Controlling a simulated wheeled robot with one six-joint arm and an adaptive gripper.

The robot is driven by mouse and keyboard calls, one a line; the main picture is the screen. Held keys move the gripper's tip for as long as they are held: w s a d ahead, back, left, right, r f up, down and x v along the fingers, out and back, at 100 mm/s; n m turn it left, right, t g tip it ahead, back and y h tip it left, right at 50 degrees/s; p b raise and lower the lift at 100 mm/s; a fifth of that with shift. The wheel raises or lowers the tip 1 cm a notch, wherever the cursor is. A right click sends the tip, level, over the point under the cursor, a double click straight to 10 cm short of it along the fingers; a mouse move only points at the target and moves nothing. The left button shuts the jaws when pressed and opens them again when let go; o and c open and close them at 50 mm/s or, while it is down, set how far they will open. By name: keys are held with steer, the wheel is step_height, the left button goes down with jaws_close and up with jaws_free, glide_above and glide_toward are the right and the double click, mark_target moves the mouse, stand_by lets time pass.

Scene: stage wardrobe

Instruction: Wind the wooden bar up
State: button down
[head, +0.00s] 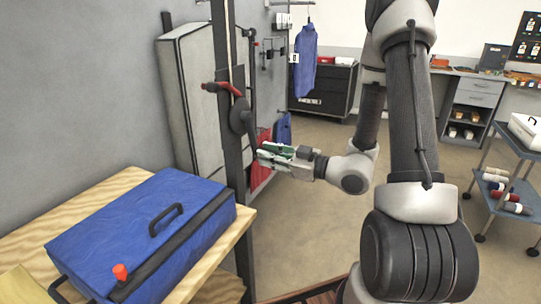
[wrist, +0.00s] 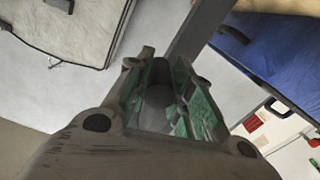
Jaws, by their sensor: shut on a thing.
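A dark upright post (head: 231,150) stands left of centre in the head view. A round dark winch drum (head: 239,115) sits on its side, with a crank arm (head: 251,136) running down to the right. A red lever (head: 221,88) sticks out above the drum. My gripper (head: 270,153) is at the lower end of the crank arm. In the wrist view, its green-lined fingers (wrist: 165,95) are closed around a dark grey cylindrical crank grip (wrist: 159,92). The fingers partly hide this grip. I cannot make out the wooden bar for certain in either view.
A wooden table (head: 105,192) with a blue case (head: 150,225) stands close at the front left. A pale padded panel (head: 190,90) leans behind the post. A blue garment (head: 304,60) hangs farther back. A trolley (head: 513,140) stands at the right. Open floor lies behind my arm.

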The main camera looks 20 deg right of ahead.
steer(key=shift+a+r, duration=0.15)
steer(key=c, duration=1.2)
jaws_free()
steer(key=shift+c, duration=0.2)
steer(key=shift+s+d, duration=0.25)
steer(key=shift+d, duration=0.1)
steer(key=v, duration=1.1)
steer(key=shift+s, duration=0.1)
steer(key=shift+n, duration=0.3)
